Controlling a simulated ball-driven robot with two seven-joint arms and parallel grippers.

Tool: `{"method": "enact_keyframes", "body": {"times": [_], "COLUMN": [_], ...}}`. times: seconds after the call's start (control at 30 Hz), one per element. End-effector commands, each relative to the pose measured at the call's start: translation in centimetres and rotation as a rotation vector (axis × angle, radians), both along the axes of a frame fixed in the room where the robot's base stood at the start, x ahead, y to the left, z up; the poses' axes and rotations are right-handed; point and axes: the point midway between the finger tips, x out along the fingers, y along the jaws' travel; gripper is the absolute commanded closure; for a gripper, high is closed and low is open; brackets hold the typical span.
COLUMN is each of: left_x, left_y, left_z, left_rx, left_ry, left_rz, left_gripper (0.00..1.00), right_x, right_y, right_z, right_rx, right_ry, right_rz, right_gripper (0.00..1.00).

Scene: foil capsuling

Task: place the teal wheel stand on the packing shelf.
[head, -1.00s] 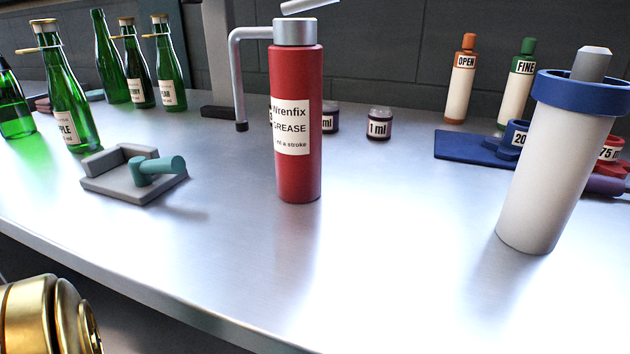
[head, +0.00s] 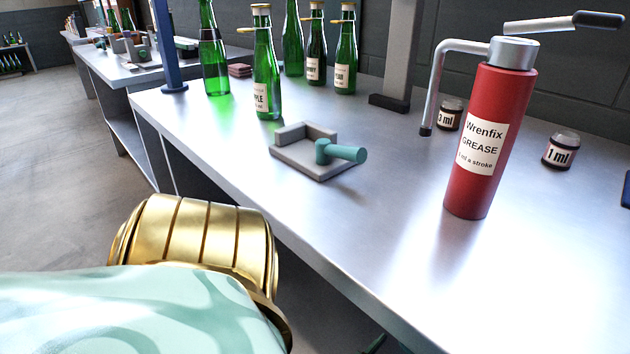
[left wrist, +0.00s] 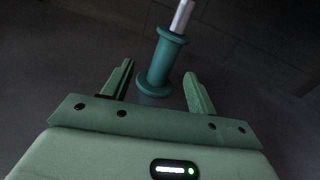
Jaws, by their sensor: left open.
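A teal spool-shaped piece with a wide round foot, a flange and a pale rod rising from it (left wrist: 162,65) shows in the left wrist view; it looks like the teal wheel stand. My left gripper (left wrist: 158,85) is open, with one finger to each side of this piece in the picture. I cannot tell whether the piece is between the fingers or beyond them; no contact shows. The head view does not clearly show this piece. My right gripper is in neither view. I cannot make out which surface is the packing shelf.
On the metal bench (head: 400,235) stand a red grease pump (head: 483,140), a grey block with a teal lever (head: 318,150), green bottles (head: 265,65) and small jars (head: 561,150). Another bench (head: 125,72) stands at far left. Floor (head: 50,150) is open at left.

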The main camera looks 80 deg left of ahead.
Motion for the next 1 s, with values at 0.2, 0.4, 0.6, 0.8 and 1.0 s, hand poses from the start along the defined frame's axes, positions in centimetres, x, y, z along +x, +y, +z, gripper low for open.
{"method": "enact_keyframes", "body": {"times": [0.2, 0.4, 0.6, 0.8, 1.0], "left_x": [-7.7, -18.3, -24.2, -25.1, -25.0], "left_y": [-0.7, -6.7, -12.3, -13.4, -13.3], "left_z": [2.0, -0.4, -0.4, -0.2, -0.2], "left_rx": [-0.709, -1.396, -1.718, -1.77, -1.768], "left_ry": [-0.196, -0.175, -0.106, -0.093, -0.093], "left_rz": [0.338, 0.795, 1.113, 1.17, 1.168], "left_gripper": [0.42, 0.42, 0.42, 0.42, 0.42], "right_x": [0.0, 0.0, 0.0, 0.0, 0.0], "right_y": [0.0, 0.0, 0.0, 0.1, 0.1], "right_z": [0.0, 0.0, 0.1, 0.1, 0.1], "right_rx": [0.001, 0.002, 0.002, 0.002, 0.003], "right_ry": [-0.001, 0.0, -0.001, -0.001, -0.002], "right_rz": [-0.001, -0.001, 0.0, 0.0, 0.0], "right_gripper": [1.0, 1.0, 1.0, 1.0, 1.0]}}
